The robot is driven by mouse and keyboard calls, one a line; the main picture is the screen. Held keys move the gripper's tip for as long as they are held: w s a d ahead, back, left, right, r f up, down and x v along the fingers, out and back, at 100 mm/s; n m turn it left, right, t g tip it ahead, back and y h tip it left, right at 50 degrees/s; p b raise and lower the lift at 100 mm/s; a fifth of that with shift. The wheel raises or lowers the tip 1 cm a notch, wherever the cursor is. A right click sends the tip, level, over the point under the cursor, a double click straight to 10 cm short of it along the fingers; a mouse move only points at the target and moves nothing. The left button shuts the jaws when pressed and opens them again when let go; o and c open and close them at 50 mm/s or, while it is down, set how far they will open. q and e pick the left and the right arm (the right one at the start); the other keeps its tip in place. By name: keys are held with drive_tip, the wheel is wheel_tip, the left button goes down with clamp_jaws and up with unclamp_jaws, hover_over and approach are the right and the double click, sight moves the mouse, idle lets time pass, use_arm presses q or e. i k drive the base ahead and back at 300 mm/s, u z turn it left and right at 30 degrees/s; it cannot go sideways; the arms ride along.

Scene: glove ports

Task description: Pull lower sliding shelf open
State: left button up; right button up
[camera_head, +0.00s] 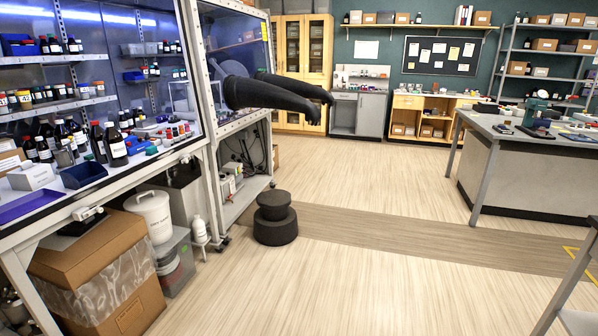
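A glove box (232,60) on a metal frame stands left of centre, with two black gloves (275,95) sticking out of its front to the right. Under it is an open lower bay with a light shelf (247,199) near the floor, bearing small equipment. I cannot tell whether this is the sliding shelf or how far out it is. A second glass-fronted cabinet (95,90) at the left holds shelves of bottles. Neither of my grippers shows in the head view.
A black round step stool (275,218) stands on the floor in front of the lower bay. A cardboard box (98,272), a white bucket (152,215) and a white bottle (199,229) sit at the left. A workbench (525,150) stands at the right. The middle floor is clear.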

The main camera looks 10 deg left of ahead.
sight(61, 107)
drive_tip(key=z, duration=0.2)
drive_tip(key=i, duration=2.2)
drive_tip(key=u, duration=0.45)
drive_tip(key=i, duration=1.05)
drive_tip(key=u, duration=1.7)
drive_tip(key=i, duration=0.9)
drive_tip(key=u, duration=0.8)
